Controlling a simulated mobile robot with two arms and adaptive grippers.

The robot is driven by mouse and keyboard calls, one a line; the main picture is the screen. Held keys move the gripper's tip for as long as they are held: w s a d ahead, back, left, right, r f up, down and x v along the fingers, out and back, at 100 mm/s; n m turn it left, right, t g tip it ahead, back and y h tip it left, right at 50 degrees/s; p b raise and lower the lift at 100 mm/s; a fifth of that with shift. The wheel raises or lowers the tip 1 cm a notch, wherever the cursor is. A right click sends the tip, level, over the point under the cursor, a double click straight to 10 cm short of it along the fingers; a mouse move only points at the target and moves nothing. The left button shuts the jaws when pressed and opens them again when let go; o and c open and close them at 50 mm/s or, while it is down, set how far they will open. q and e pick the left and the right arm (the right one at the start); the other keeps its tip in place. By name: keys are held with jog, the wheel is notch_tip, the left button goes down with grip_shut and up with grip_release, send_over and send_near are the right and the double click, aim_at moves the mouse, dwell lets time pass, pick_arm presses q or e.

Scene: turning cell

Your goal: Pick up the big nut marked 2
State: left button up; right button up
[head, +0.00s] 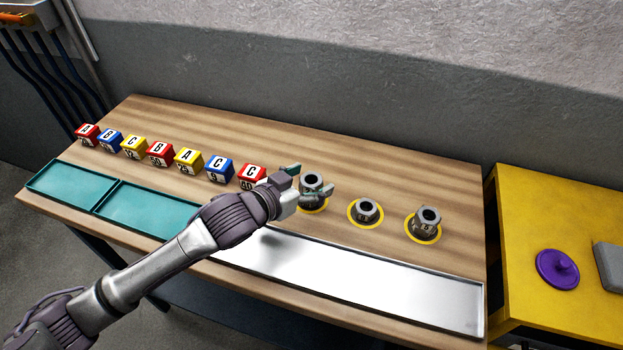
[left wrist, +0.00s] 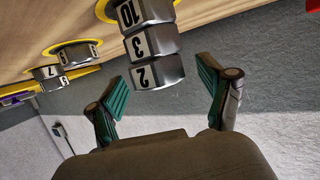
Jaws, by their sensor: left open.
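The big nut marked 2 (left wrist: 158,73) is a grey metal nut at the top of a stack, above nuts marked 3 (left wrist: 150,42) and 10 (left wrist: 143,11). In the head view the stack (head: 313,181) stands in the leftmost yellow ring, and its marks are too small to read. My left gripper (left wrist: 162,88) is open and empty, with its teal-padded fingers on either side of the nut marked 2. Whether a finger touches it is unclear. In the head view the gripper (head: 308,182) partly covers the stack. My right gripper is not in view.
Two other nut stacks stand to the right in yellow rings, a low one (head: 367,210) and a taller one (head: 427,221). Several lettered blocks (head: 188,158) stand in a row at left. Teal trays (head: 70,182) and a long silver tray (head: 370,280) line the front edge.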

pick_arm(q)
jog(key=shift+w+d+f, duration=0.15)
jog(key=shift+w+d, duration=0.1)
jog(key=shift+s+a, duration=0.1)
jog(key=shift+c, duration=0.5)
jog(key=c, duration=1.4)
